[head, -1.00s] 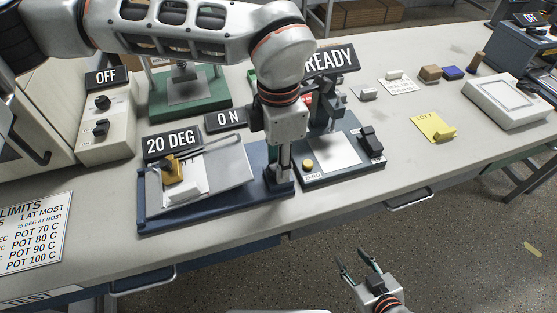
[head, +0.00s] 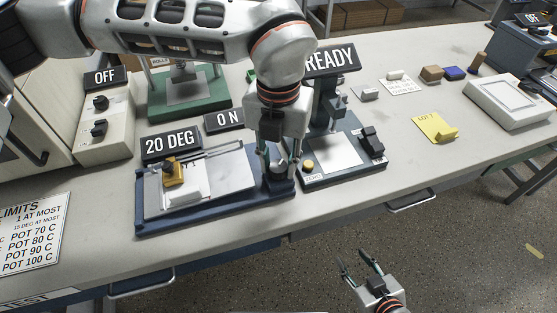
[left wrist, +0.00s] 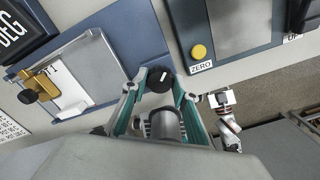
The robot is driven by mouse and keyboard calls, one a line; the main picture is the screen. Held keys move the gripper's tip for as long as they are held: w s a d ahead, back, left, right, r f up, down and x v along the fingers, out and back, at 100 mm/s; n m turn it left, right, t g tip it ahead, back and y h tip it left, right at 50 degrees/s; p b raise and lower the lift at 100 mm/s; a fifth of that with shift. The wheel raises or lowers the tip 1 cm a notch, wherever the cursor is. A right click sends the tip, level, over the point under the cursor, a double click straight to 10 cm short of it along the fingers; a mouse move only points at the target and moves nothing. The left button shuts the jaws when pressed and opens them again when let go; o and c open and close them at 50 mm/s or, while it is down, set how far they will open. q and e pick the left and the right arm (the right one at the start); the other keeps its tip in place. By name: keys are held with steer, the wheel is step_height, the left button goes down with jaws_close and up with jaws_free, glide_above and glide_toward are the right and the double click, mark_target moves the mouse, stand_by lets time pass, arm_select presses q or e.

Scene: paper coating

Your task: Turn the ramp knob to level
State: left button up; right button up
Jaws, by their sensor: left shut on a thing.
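A white sheet and a brass-coloured block (head: 174,171) with a black knob sit on the plate. The sign (head: 172,143) behind it reads 20 DEG. My left gripper (head: 279,168) points down at the base's right end. In the left wrist view its fingers are shut on the round black ramp knob (left wrist: 160,80), which has a white mark. My right gripper (head: 358,256) is open and empty over the floor in front of the table.
A blue device with a yellow ZERO button (head: 307,165) and a READY sign (head: 330,59) stands close to the right of my left gripper. A green-based stand (head: 190,105) is behind. A control box (head: 103,125) stands at the left.

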mark_target(278, 166)
arm_select(q)
steer(key=n, duration=0.4)
steer(key=shift+r+n, duration=0.1)
steer(key=shift+n, duration=0.2)
steer(key=n, duration=0.4)
steer(key=shift+w, duration=0.1)
steer(key=shift+n, duration=0.3)
steer(key=o, duration=1.1)
steer(key=shift+r, duration=0.1)
step_height(278, 166, up, 12)
